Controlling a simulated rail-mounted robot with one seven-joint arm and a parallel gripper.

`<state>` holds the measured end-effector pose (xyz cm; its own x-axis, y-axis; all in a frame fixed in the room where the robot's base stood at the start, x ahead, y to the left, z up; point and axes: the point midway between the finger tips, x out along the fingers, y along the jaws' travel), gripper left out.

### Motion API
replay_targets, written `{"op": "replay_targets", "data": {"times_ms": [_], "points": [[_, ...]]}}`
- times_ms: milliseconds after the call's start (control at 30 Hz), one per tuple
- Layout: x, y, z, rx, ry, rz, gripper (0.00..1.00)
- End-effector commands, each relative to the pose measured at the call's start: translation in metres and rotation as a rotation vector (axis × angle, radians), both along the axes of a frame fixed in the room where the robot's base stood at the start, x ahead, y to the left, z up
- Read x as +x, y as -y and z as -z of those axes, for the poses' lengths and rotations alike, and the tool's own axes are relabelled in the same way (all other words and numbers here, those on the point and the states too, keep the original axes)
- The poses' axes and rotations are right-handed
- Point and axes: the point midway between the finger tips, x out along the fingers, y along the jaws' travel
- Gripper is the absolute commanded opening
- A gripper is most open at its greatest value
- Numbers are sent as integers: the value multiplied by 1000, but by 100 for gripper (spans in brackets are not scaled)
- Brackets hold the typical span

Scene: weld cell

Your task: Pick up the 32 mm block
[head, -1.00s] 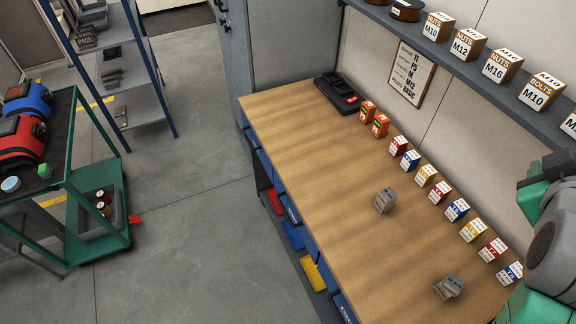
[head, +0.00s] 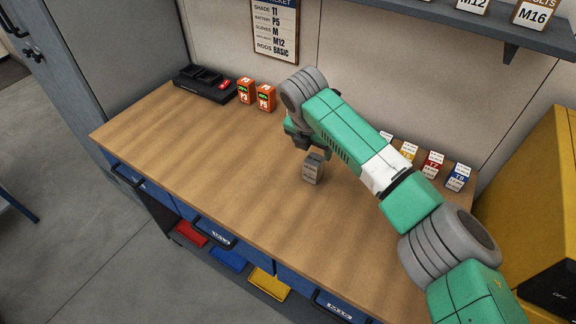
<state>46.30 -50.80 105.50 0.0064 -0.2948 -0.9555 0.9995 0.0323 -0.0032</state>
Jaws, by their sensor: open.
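A grey block (head: 313,168) with a printed label stands on the wooden workbench (head: 215,165), near its middle. The label is too small to read, so I cannot tell whether it is the 32 mm block. My gripper (head: 300,143) is open, just behind and above the block in the picture. My wrist partly hides its fingers, and I cannot tell whether they touch the block. No second grey block shows now.
Orange P-marked batteries (head: 265,97) and a black charger (head: 205,84) stand at the back left. Several coloured small boxes (head: 432,164) line the back right, partly behind my arm. A shelf (head: 450,25) overhangs the back right. A yellow cabinet (head: 535,190) stands right. The front left bench is clear.

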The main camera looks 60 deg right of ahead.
Motion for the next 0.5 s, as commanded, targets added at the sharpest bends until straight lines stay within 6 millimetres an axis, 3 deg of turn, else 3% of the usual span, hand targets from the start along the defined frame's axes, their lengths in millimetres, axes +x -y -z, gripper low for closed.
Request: {"op": "replay_targets", "data": {"times_ms": [133, 267, 500], "points": [[1, 5, 20, 1, -1, 0, 66], [2, 7, 25, -1, 2, -1, 66], [6, 21, 64, 0, 1, 1, 66]]}}
